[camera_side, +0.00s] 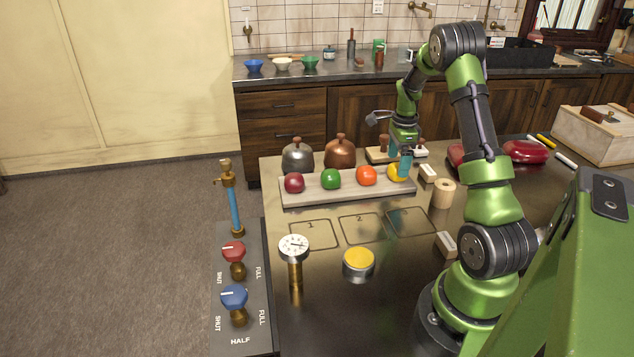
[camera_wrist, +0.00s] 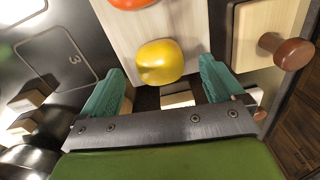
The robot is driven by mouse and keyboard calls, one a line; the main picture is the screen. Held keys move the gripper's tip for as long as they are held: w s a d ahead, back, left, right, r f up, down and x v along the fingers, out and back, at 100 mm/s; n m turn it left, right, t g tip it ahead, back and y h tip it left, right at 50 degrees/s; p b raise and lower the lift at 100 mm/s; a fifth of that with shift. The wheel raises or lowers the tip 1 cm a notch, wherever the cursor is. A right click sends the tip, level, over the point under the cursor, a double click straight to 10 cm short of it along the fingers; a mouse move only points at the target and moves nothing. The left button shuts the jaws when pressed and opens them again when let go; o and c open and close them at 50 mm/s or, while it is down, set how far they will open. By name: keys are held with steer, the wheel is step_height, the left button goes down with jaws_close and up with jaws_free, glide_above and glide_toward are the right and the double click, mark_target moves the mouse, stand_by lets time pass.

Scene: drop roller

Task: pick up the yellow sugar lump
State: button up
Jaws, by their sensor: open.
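The yellow sugar lump (camera_side: 396,173) sits at the right end of a pale wooden board, partly hidden behind my gripper (camera_side: 405,164) in the side view. In the wrist view the yellow lump (camera_wrist: 160,62) is rounded and glossy. My gripper is open, with one teal finger to the left of the lump and one to the right. The lump shows in the gap near the fingertips, with visible space on both sides. I cannot tell whether the fingers are down to the lump's height.
On the board (camera_side: 347,190), orange (camera_side: 367,175), green (camera_side: 331,179) and dark red (camera_side: 294,183) lumps stand in a row to the left. A wooden piece with a brown knob (camera_wrist: 286,51) lies close to the right finger. Two domed lids (camera_side: 340,152) stand behind. A wooden cylinder (camera_side: 443,193) stands nearby.

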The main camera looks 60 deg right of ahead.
steer(key=shift+f, duration=1.6)
steer(key=shift+c, duration=0.2)
steer(key=c, duration=1.1)
steer(key=shift+c, duration=0.2)
steer(key=shift+r, duration=0.1)
